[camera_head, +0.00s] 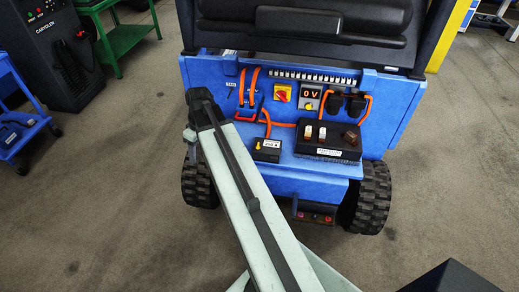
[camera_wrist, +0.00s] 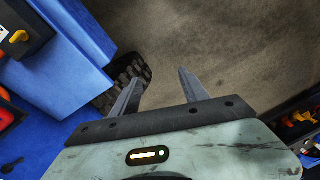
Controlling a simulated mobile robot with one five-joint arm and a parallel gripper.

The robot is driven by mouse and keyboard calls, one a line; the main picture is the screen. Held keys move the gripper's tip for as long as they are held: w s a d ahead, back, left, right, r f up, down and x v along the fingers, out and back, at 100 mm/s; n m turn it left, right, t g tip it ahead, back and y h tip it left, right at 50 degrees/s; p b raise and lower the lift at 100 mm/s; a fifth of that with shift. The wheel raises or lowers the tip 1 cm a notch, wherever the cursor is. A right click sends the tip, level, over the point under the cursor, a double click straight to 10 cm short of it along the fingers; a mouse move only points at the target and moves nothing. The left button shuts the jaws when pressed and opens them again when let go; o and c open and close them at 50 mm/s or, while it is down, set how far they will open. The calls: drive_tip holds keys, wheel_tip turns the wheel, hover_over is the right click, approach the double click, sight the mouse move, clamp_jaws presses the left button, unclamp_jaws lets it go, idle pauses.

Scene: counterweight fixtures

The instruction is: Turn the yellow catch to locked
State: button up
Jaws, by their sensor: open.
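A small yellow catch (camera_head: 258,144) sits on a low black box (camera_head: 268,150) with a pale label, on the blue machine's lower ledge. It also shows in the wrist view (camera_wrist: 18,37) at the upper left edge. It looks like a small knob; its locked or unlocked position is too small to read. My gripper (camera_wrist: 157,80) is open and empty, with bare floor between its fingers. It is to the right of the catch in the wrist view and apart from it. I cannot make out the gripper in the head view.
A black tyre (camera_wrist: 133,70) lies close beyond my left finger.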

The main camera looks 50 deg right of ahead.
drive_tip(key=s+d+f+n+t+b, duration=0.1)
drive_tip(key=d+f, duration=0.1)
drive_tip(key=d, duration=0.7)
drive_tip(key=s+d+f+n+b, duration=0.1)
drive_tip(key=s+d+f+b, duration=0.1)
drive_tip(key=d, duration=0.6)
drive_tip(key=n+t+b, duration=0.2)
approach(259, 145)
drive_tip(key=shift+y, duration=0.3)
drive_tip(key=b+x, duration=0.7)
drive_tip(key=shift+a+f, duration=0.15)
drive_tip(key=shift+f, duration=0.1)
drive_tip(key=shift+r, duration=0.15)
